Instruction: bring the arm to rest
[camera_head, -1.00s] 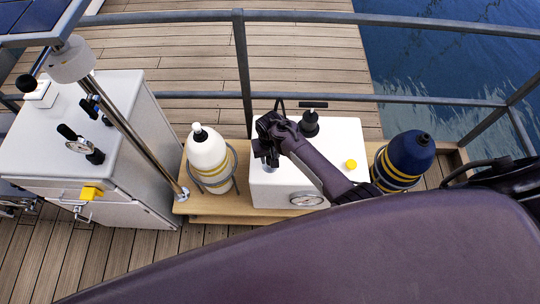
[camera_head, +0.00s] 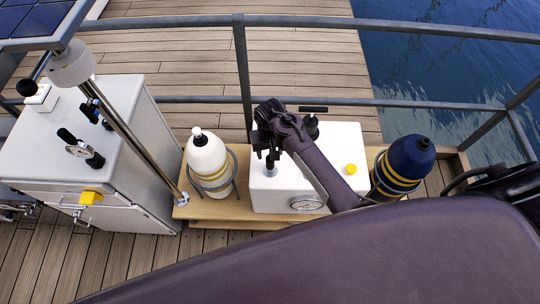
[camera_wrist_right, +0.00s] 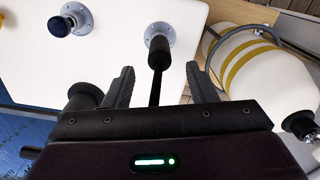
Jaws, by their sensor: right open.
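My right gripper (camera_head: 266,148) is above the left part of the white box (camera_head: 335,150) in the head view. In the right wrist view the two fingers of my right gripper (camera_wrist_right: 160,84) stand apart. A black handle (camera_wrist_right: 158,52) on a grey round flange of the box shows in the gap between them, and I cannot tell whether they touch it. In the head view my gripper and forearm hide part of the box top. My left gripper is not in view.
A white bottle (camera_head: 207,155) stands left of the box and a dark blue bottle (camera_head: 405,163) right of it. A grey cabinet (camera_head: 135,130) and a slanted metal pole (camera_head: 130,128) are farther left. Metal railing (camera_head: 300,101) runs behind, with water beyond.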

